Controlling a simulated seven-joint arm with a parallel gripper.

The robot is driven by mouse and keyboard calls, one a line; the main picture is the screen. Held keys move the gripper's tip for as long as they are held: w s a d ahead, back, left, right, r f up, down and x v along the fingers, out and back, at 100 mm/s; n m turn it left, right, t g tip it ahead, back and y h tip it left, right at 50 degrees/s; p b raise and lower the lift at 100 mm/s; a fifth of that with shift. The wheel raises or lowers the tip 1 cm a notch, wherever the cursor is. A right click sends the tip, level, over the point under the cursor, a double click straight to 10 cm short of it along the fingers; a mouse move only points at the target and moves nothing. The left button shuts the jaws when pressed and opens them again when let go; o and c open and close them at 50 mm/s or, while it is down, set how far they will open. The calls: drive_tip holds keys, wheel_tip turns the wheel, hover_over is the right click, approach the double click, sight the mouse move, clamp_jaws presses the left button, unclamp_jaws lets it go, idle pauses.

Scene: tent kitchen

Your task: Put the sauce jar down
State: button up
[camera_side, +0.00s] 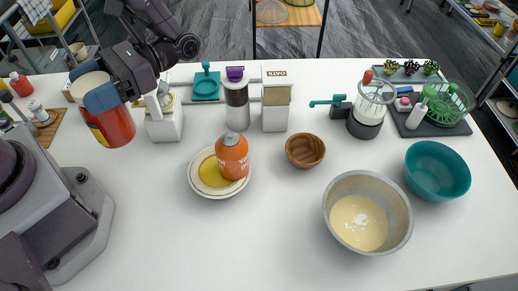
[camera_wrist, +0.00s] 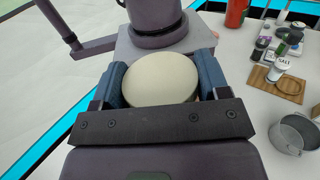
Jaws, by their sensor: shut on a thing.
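The sauce jar (camera_side: 113,126) has a red-orange body and a pale cream lid, and it is at the left in the side view. My gripper (camera_side: 93,88) is shut on it near the lid, with one blue finger on each side. The jar hangs tilted and appears to be above the left part of the white table. In the wrist view the round cream lid (camera_wrist: 160,80) fills the space between the blue fingers. The jar's body is hidden there beneath the lid.
The white table (camera_side: 285,220) is bare at front centre. A plate (camera_side: 203,186) with an orange canister (camera_side: 232,158) stands right of the jar. A white appliance (camera_side: 165,122) is close beside the jar. A metal bowl (camera_side: 333,211), wooden bowl (camera_side: 305,150) and teal bowl (camera_side: 437,171) stand farther right.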

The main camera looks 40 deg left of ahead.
drive_tip(key=s+d+r+n+t+h, duration=0.1)
drive_tip(key=d+r+n+t+h, duration=0.1)
drive_tip(key=d+r+n+h, duration=0.65)
drive_tip(key=s+d+r+n+t+h, duration=0.15)
drive_tip(key=d+r+h, duration=0.3)
drive_tip(key=d, duration=0.95)
wheel_tip(320, 180, down, 11)
drive_tip(key=m, duration=0.1)
drive_tip(key=w+d+f, duration=0.8)
drive_tip(key=d+f, duration=0.3)
drive_tip(key=f, duration=0.2)
drive_tip(key=shift+w+f, duration=0.25)
drive_tip(key=shift+w, duration=0.15)
drive_tip(key=shift+f, duration=0.1)
drive_tip(key=o, duration=1.8)
drive_tip(key=shift+c, duration=0.2)
